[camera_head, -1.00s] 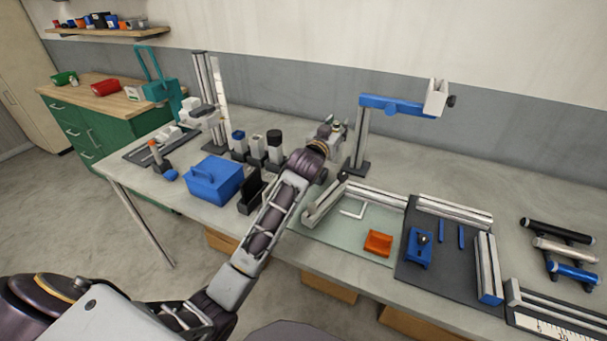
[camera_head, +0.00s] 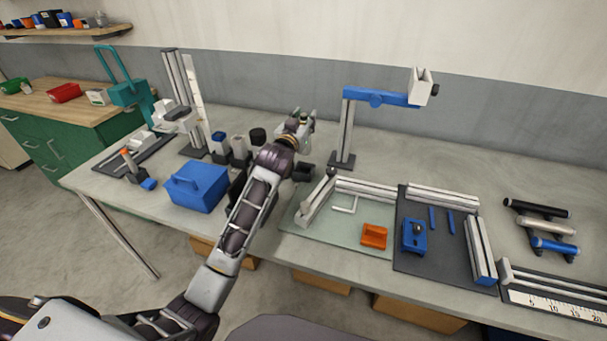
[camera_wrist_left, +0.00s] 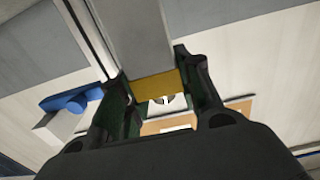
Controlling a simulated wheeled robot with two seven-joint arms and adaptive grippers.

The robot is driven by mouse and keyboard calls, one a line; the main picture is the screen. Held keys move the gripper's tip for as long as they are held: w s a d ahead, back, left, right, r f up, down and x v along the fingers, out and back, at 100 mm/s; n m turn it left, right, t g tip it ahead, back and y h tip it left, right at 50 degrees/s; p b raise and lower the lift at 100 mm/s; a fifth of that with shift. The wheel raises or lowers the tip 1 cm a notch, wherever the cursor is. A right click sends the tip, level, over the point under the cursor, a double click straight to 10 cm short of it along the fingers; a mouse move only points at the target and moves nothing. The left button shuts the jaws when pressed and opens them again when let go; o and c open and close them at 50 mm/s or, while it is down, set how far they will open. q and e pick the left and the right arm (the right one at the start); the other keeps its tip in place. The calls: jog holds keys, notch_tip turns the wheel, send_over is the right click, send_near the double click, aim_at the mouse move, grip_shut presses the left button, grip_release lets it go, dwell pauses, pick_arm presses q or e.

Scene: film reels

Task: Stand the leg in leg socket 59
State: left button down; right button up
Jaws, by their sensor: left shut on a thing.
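My left gripper (camera_head: 300,125) is over the back middle of the table, left of the blue-armed stand. In the left wrist view the gripper (camera_wrist_left: 158,92) is shut on a broad grey bar (camera_wrist_left: 142,35) with a yellow part (camera_wrist_left: 160,84) between the fingers; I take this to be the leg. In the head view the wrist hides most of it. A dark block (camera_head: 305,172) sits close beside the wrist. I cannot read any socket number, so I cannot tell which is socket 59. My right gripper is not in view.
The blue-armed stand (camera_head: 375,98) rises just right of the gripper. Short posts in dark bases (camera_head: 238,150) and a blue box (camera_head: 196,187) stand left of my arm. A green mat (camera_head: 345,236) and a dark mat (camera_head: 440,265) hold profiles. The back right table is clear.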

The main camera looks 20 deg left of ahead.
pick_arm(q)
jog(key=shift+f, duration=0.4)
notch_tip(320, 180, down, 4)
jog(key=shift+r, duration=0.1)
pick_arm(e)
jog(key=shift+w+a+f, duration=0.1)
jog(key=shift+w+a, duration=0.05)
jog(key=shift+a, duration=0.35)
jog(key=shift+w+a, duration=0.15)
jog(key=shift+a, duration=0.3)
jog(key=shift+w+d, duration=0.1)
